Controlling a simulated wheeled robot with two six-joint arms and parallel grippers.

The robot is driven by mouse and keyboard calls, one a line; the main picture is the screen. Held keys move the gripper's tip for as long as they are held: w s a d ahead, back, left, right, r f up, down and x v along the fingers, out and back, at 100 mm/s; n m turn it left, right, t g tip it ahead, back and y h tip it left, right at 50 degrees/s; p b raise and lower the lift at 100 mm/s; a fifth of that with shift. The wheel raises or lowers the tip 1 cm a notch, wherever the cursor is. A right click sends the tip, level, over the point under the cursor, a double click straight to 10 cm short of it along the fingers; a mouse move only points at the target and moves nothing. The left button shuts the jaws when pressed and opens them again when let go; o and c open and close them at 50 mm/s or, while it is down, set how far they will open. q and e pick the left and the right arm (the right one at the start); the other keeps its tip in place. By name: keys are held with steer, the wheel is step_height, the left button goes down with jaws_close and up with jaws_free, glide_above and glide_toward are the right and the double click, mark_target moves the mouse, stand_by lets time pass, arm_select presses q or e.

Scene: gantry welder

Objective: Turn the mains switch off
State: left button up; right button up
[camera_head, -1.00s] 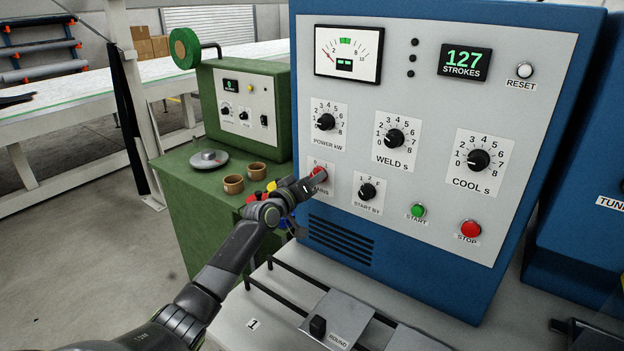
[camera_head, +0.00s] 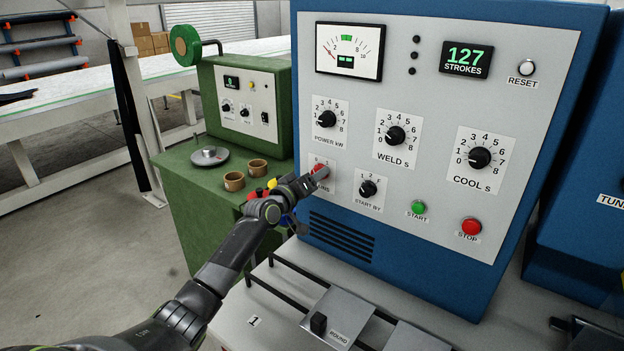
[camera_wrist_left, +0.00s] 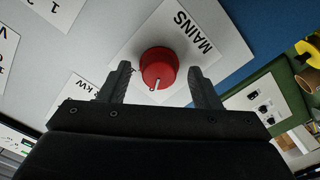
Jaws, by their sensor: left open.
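The mains switch is a red round knob (camera_head: 317,168) on a white plate at the lower left of the welder's grey panel. In the head view it is partly hidden behind my left gripper (camera_head: 318,178). In the left wrist view the red knob (camera_wrist_left: 160,66) shows clearly, with a white pointer mark on its rim towards the gripper and the MAINS label beside it. My left gripper (camera_wrist_left: 158,78) is open, one finger on each side of the knob. Gaps show between the knob and both fingers. My right gripper is not in view.
The start-by selector (camera_head: 368,188), green start button (camera_head: 418,207) and red stop button (camera_head: 471,227) sit to the right. The power knob (camera_head: 327,119) is above. A green cabinet (camera_head: 205,215) with two brown cups stands at the left.

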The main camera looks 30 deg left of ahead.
arm_select(q)
steer(key=s+a, duration=0.2)
steer(key=s, duration=1.5)
steer(key=shift+s+a, duration=0.15)
steer(key=shift+a, duration=0.05)
